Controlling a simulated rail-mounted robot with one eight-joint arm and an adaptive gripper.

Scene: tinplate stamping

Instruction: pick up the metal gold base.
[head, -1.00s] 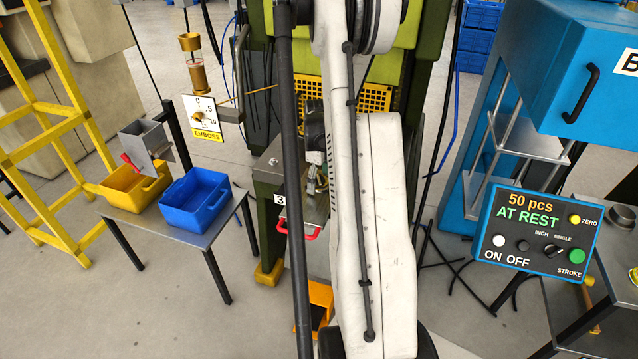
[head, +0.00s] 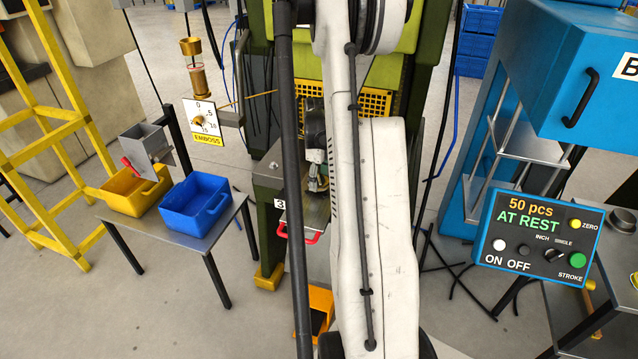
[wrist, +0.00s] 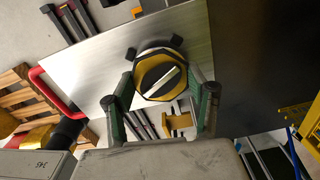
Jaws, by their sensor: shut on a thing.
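The gold base (wrist: 148,82) is a squat gold piece with a dark rim and dark and silver patches on its face, in the wrist view. My gripper (wrist: 160,80) is shut on it, with one finger at each side. A bright metal plate with a red handle (wrist: 55,92) lies behind the base in that view; I cannot tell whether the base touches it. In the head view my gripper (head: 318,180) is small, over the plate (head: 316,212) at the green press, partly covered by my arm. The base cannot be made out clearly there.
A side table at left holds a yellow bin (head: 133,198) and a blue bin (head: 196,205). An EMBOSS dial (head: 203,120) hangs near the press. A control panel (head: 537,238) reading "50 pcs AT REST" and a blue cabinet (head: 590,75) stand at right.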

